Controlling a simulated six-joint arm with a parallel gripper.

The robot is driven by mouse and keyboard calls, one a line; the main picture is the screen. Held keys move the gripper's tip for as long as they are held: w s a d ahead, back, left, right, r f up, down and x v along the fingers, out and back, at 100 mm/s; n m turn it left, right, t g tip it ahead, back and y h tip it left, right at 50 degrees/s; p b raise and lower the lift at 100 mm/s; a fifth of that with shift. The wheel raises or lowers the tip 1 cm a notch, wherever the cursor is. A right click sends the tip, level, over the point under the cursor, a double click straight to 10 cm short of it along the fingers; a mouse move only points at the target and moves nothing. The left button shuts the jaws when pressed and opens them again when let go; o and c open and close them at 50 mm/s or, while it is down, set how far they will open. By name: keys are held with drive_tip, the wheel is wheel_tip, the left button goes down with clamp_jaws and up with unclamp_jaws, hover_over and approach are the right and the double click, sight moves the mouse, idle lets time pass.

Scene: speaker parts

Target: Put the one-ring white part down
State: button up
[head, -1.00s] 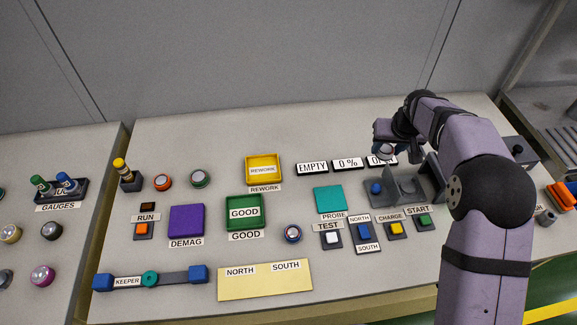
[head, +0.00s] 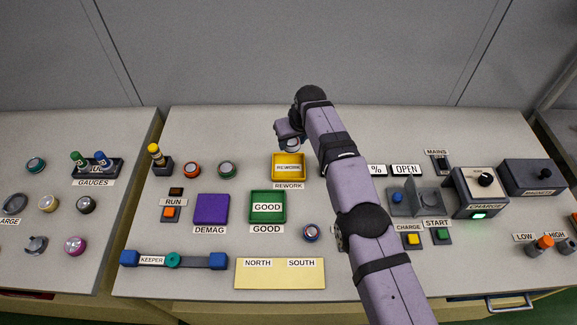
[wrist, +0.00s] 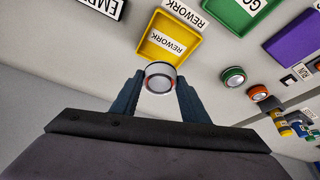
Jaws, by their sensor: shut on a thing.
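My gripper (head: 291,138) is shut on a round white part (wrist: 160,70) with a grey rim and a thin red ring. In the wrist view it sits between the two dark fingers (wrist: 160,82). It also shows in the head view (head: 293,146), just behind the yellow REWORK tray (head: 274,176). In the wrist view the part overlaps the edge of that tray (wrist: 144,50), whose inside looks empty apart from its label. How high the part is held is hard to tell.
The green GOOD tray (head: 253,219) and purple DEMAG pad (head: 211,209) lie nearby. An orange-ringed part (head: 192,170) and a green-ringed part (head: 227,169) stand left of the REWORK tray. A blue-and-red-ringed part (head: 311,233) lies right of GOOD. My arm hides part of the bench.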

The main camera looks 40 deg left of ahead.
sight(291, 152)
drive_tip(key=shift+s+a, duration=0.3)
drive_tip(key=shift+s, duration=0.1)
wheel_tip(291, 152, down, 6)
drive_tip(key=b, duration=0.7)
drive_tip(key=shift+f, duration=0.1)
drive_tip(key=shift+f+b, duration=0.55)
drive_tip(key=shift+f, duration=1.3)
drive_tip(key=shift+f, duration=0.2)
drive_tip(key=o, duration=1.1)
drive_tip(key=shift+o, duration=0.4)
drive_tip(key=shift+d, duration=0.1)
